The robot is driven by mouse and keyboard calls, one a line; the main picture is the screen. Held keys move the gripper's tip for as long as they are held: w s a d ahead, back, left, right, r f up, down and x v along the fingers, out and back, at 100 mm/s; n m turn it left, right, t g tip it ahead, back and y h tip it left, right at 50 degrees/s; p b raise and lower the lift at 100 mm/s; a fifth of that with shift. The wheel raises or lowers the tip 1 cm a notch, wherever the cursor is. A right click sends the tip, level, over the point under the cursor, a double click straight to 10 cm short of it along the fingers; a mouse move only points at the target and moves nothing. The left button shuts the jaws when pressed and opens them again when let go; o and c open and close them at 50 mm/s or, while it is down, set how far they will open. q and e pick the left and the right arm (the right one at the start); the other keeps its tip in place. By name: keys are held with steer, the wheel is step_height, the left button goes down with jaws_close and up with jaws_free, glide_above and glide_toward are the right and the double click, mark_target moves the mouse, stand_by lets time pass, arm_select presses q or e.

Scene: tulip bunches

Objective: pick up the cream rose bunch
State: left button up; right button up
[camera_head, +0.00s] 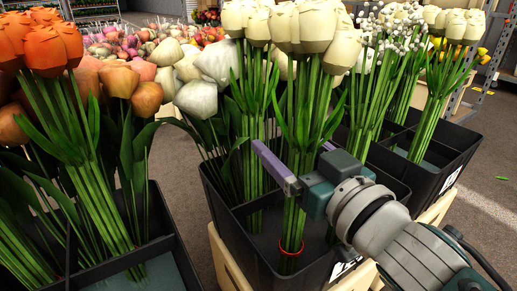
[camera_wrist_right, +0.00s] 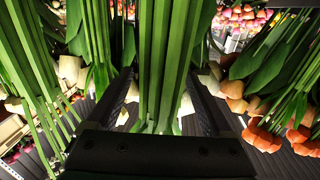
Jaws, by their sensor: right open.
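A cream rose bunch (camera_head: 316,30) stands upright in the black crate at the centre of the head view, its green stems tied low with a red band. My right gripper (camera_head: 291,147) is open at mid-stem height, a purple finger reaching past the left of these stems. In the right wrist view, thick green stems (camera_wrist_right: 170,60) stand between the two dark fingers. Whether the fingers touch them I cannot tell. Another cream bunch (camera_head: 245,20) is close behind on the left, and a third (camera_head: 455,22) is at the right. My left gripper is not in view.
The black crate (camera_head: 237,247) rests on a wooden stand (camera_head: 228,262). Orange flowers (camera_head: 45,42) stand in another crate at the left. White tulips (camera_head: 197,97) and small white blooms (camera_head: 390,22) crowd the bunch.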

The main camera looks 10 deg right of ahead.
jaws_close()
stand_by(0.6)
